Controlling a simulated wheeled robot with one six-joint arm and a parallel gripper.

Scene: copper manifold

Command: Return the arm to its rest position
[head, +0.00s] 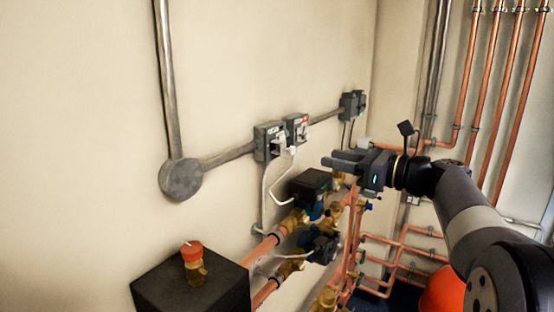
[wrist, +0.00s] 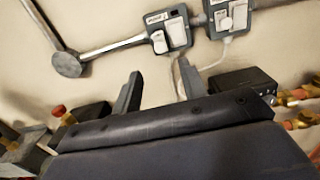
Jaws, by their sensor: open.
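My gripper (head: 343,160) is at the end of my dark arm, at the right of the head view. It points left toward the wall, in front of the copper manifold. Its two fingers are apart with nothing between them. My arm comes in from the lower right of the head view.
Grey switch boxes (head: 283,137) sit on the wall left of my gripper. Below are a black pump head (head: 310,182), brass valves and copper pipes (head: 262,247). A black box (head: 195,285) with a red-capped valve (head: 191,252) stands lower left. An orange-red round object (head: 440,292) is below my arm.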

